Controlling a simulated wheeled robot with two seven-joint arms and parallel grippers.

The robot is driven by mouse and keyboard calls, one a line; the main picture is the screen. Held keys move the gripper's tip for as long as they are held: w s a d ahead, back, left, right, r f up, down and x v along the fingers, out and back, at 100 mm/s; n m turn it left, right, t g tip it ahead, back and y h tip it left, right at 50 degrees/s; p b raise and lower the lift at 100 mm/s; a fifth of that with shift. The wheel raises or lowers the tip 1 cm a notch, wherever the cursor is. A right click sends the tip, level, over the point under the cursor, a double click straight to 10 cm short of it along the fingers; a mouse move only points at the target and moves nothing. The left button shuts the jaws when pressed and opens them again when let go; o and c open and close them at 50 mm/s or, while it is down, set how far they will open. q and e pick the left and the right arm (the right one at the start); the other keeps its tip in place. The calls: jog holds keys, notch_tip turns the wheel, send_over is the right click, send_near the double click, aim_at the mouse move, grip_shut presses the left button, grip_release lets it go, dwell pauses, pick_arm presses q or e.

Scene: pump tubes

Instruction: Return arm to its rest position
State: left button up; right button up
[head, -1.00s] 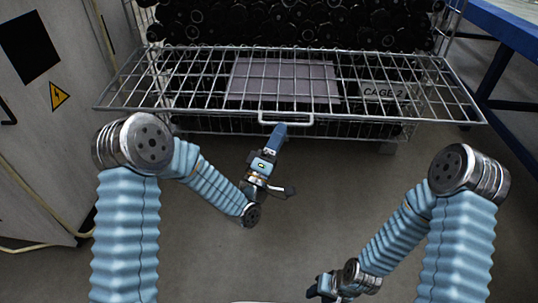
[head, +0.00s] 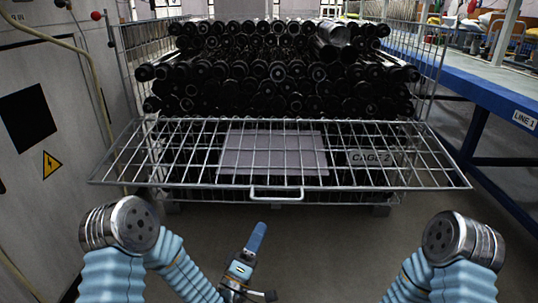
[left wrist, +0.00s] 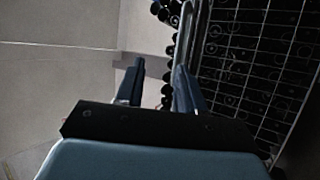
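My left gripper (head: 257,238) shows at the lower middle of the head view, below the front handle (head: 277,193) of the cage's lowered mesh flap (head: 190,165). A small gap shows between its tips and the handle. In the left wrist view its two blue fingers (left wrist: 158,78) stand apart with nothing held between them. The flap's mesh and bar lie beyond the right finger there. My right arm comes in at the lower right of the head view. Its gripper is out of the picture.
A grey cabinet (head: 45,125) stands left, a blue-edged table (head: 460,75) right. Floor beside the cage is clear.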

pick_arm(q)
jog(key=s+a+f+m+g+y, duration=0.1)
jog(key=a+f+m+g+y, duration=0.3)
jog(key=f, duration=0.7)
jog(key=s+d+f+g+y, duration=0.1)
jog(key=f+g, duration=0.5)
jog(key=f, duration=0.4)
jog(key=s+a+f+m+g+y, duration=0.25)
jog(key=s+f+g, duration=0.25)
jog(key=s+f, duration=0.3)
jog(key=s+a+g+p, duration=0.3)
jog(key=s+g, duration=0.3)
jog(key=s, duration=0.5)
notch_tip(320, 180, up, 14)
jog(key=d+p, duration=0.1)
jog(key=p, duration=1.3)
jog(key=shift+m+h+p, duration=0.35)
jog(key=shift+m+p, duration=0.05)
jog(key=shift+m, duration=0.05)
